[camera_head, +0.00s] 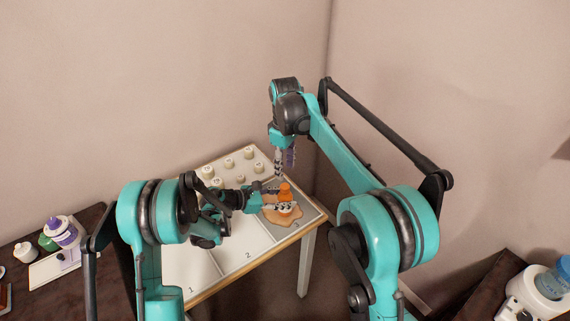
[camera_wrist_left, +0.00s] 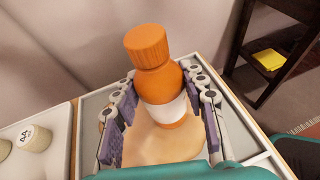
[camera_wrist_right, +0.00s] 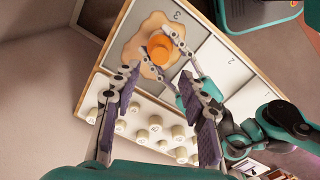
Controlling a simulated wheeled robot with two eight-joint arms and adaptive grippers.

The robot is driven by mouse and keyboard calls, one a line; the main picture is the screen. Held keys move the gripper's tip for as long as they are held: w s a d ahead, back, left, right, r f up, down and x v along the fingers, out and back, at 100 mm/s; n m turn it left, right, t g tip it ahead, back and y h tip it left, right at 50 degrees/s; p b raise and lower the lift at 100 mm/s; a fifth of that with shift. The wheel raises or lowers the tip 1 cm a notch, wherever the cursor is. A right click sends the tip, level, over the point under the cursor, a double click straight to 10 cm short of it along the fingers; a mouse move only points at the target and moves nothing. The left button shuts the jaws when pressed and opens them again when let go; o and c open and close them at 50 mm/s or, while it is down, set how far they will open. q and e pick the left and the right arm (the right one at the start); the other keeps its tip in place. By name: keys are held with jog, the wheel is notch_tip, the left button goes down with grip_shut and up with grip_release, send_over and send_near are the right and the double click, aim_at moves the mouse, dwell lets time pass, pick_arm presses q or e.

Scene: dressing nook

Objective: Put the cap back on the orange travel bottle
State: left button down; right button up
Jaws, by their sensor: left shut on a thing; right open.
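The orange travel bottle (camera_head: 285,195) stands upright on a tan patch in section 3 of the table. In the left wrist view the bottle (camera_wrist_left: 164,83) shows a white band, and the ribbed orange cap (camera_wrist_left: 147,45) sits on its top. I cannot tell how tight the cap is. My left gripper (camera_head: 277,201) is shut around the bottle's lower body, one finger on each side. My right gripper (camera_head: 284,166) is open and empty, above the bottle and apart from it, pointing down. The right wrist view shows the cap (camera_wrist_right: 160,45) beyond its fingertips.
A white tray of several pale lidded jars (camera_wrist_right: 155,123) lies along the table's back side. Sections 1 and 2 (camera_head: 245,257) look mostly bare. Dark side tables with other bottles (camera_head: 62,232) stand at far left and right. Walls are close behind.

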aim_at(285, 186)
jog(key=shift+f, duration=4.05)
grip_shut()
jog(key=m, duration=0.8)
jog(key=shift+m, duration=0.3)
jog(key=shift+o, duration=0.3)
grip_release()
